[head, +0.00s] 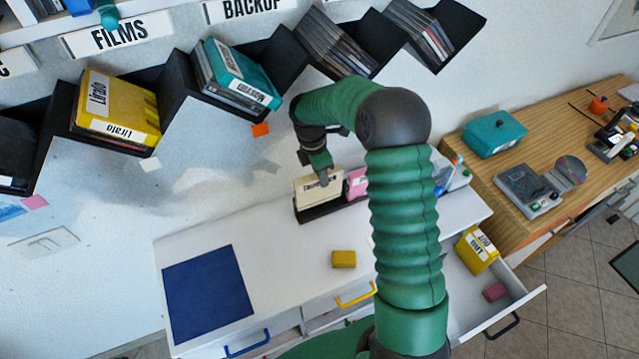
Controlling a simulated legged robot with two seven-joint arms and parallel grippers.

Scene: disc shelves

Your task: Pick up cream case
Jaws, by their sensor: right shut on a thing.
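The cream case (307,190) stands upright in a black rack (322,211) at the back of the white counter, its dark lettering partly covered by my gripper. My right gripper (322,178) reaches down from above and is shut on the top edge of the cream case. A pink case (356,183) stands just right of it, partly hidden by my arm. My left gripper is not in view.
Black zigzag wall shelves hold a yellow case (118,110), a teal case (244,75) and several thin cases. A blue mat (208,300) and a yellow block (344,259) lie on the counter (290,270). An open drawer (467,312) juts out at right.

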